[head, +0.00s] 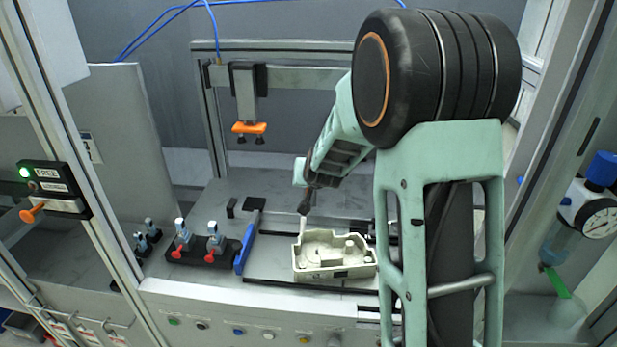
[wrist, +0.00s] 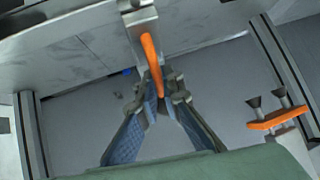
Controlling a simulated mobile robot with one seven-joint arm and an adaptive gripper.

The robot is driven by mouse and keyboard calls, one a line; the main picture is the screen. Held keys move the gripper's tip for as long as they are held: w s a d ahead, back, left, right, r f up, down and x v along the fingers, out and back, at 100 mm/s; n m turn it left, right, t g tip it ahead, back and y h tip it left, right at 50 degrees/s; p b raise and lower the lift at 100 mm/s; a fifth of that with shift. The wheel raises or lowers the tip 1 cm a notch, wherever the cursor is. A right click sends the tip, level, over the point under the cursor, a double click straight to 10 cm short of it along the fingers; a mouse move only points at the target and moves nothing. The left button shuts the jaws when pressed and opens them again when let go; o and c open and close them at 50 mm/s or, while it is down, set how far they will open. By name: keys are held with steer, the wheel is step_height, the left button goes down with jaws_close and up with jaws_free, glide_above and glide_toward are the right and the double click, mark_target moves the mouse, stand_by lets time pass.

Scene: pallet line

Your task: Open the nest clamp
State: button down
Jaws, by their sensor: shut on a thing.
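The nest clamp shows in the wrist view as an orange lever (wrist: 149,48) on a grey metal bracket (wrist: 139,18). My gripper (wrist: 162,88) is shut on the lever's free end, with the orange strip between its fingertips. In the head view my gripper (head: 304,203) points down at the left rear corner of a beige cast housing (head: 335,271). The orange lever cannot be made out there, and my arm covers the area to the right.
An orange bar (head: 249,128) with black feet hangs from the frame behind; it also shows in the wrist view (wrist: 277,119). Left of the housing are a blue strip (head: 245,249) and a black block (head: 204,253) with red-tipped clamps. A gauge (head: 600,219) is at right.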

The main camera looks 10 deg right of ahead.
steer(key=c, duration=2.1)
jaws_free()
steer(key=shift+w, duration=0.1)
steer(key=v, duration=0.7)
steer(key=shift+s+r, duration=0.2)
steer(key=shift+s, duration=0.05)
